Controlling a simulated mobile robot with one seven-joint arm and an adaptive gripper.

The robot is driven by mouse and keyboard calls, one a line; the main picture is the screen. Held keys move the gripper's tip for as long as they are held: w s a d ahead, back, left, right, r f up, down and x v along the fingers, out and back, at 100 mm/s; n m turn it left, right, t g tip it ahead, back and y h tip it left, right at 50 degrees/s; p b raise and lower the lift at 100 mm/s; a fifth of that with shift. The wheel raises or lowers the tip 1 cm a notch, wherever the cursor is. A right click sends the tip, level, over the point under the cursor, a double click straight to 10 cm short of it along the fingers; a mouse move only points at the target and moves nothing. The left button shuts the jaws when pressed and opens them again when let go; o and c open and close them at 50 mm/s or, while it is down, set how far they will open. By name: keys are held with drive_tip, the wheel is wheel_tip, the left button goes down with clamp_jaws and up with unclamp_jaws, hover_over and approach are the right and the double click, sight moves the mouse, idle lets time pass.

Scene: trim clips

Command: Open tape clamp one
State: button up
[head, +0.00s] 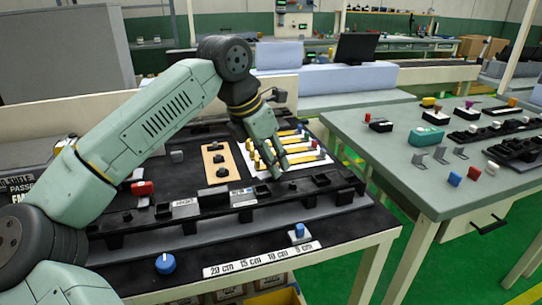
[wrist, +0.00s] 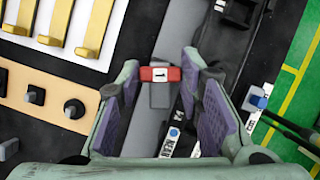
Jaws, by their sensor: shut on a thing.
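The tape clamp one shows in the wrist view as a red tab marked "1" (wrist: 160,74) on a grey piece. My gripper (wrist: 160,70) has its purple-padded fingers on both sides of the red tab and is shut on it at the fingertips. In the head view my gripper (head: 272,165) reaches down over the far side of the long black and grey rail (head: 225,215). The red tab is hidden behind the fingers there.
A white panel with yellow strips (head: 310,163) and a tan plate with black knobs (head: 220,175) lie close behind the rail. A blue knob (head: 165,263), a blue-topped switch (head: 298,232) and a length scale (head: 262,261) are in front. A second table (head: 400,140) stands right.

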drive_tip(key=shift+m, duration=0.5)
drive_tip(key=o, duration=1.2)
drive_tip(key=shift+c, duration=0.2)
drive_tip(key=v, duration=1.2)
drive_tip(key=shift+w, duration=0.2)
drive_tip(key=shift+s, duration=0.1)
